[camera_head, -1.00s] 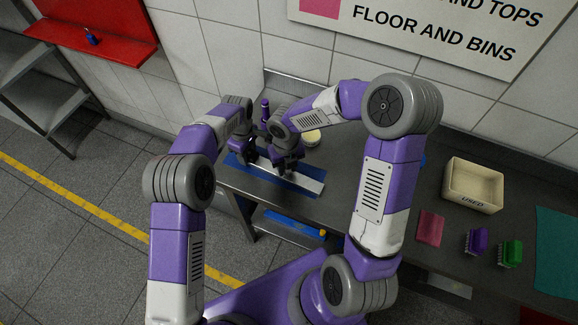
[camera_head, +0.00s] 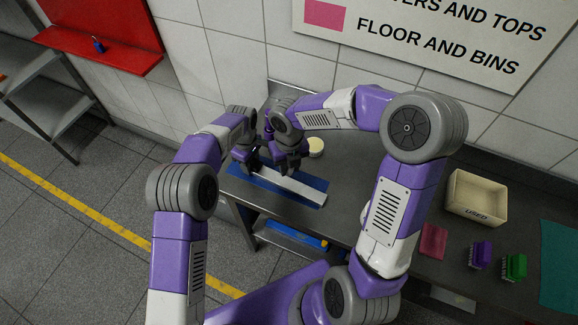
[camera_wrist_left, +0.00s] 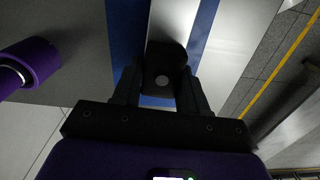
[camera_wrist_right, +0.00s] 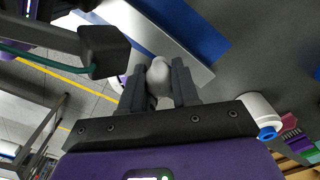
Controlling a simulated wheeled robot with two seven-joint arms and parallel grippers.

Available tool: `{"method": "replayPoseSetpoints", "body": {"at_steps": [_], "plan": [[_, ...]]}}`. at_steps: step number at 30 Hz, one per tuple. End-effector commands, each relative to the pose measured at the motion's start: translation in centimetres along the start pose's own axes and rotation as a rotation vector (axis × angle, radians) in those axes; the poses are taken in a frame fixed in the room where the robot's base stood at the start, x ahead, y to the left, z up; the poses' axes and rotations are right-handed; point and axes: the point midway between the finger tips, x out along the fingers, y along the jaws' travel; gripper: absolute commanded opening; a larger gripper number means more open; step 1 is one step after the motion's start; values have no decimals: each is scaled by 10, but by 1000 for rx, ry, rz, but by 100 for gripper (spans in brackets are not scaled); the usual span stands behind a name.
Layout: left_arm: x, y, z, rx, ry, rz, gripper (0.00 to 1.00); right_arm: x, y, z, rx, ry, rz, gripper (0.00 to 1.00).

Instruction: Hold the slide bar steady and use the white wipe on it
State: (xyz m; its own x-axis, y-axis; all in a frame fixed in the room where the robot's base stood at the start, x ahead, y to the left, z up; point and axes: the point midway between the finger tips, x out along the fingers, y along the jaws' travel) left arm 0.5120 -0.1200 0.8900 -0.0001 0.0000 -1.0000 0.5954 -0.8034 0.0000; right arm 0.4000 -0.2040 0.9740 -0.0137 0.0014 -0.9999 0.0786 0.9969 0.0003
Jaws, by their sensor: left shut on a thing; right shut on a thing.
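The slide bar (camera_head: 300,188) is a long pale metal strip lying on a blue mat (camera_head: 262,184) at the left end of the grey bench. My left gripper (camera_wrist_left: 162,88) is shut on a dark block with a round pale spot, at the bar; the block hides part of it. My right gripper (camera_wrist_right: 158,88) is shut on the white wipe (camera_wrist_right: 157,72), a rounded white wad between its fingertips, right over the bar. Whether the wipe touches the bar is unclear. In the head view the wipe is hidden by my arms.
A purple cylinder (camera_wrist_left: 32,62) stands close to my left gripper. To the right are the USED bin (camera_head: 476,212), a pink pad (camera_head: 433,240) and purple (camera_head: 480,254) and green (camera_head: 514,266) brushes. The bench between is mostly clear.

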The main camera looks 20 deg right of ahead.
Motion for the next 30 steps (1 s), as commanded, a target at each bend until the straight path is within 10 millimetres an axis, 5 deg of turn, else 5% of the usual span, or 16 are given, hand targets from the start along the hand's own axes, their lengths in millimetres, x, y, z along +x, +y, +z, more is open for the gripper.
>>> {"method": "replayPoseSetpoints", "body": {"at_steps": [16,29,30], "plan": [[0,0,0,0,0,1,0,-29,0,0,0,-1,-1,0],[0,0,0,0,0,1,0,-30,0,0,0,0,-1,0],[0,0,0,0,0,1,46,-30,0,0,0,0,-1,0]]}}
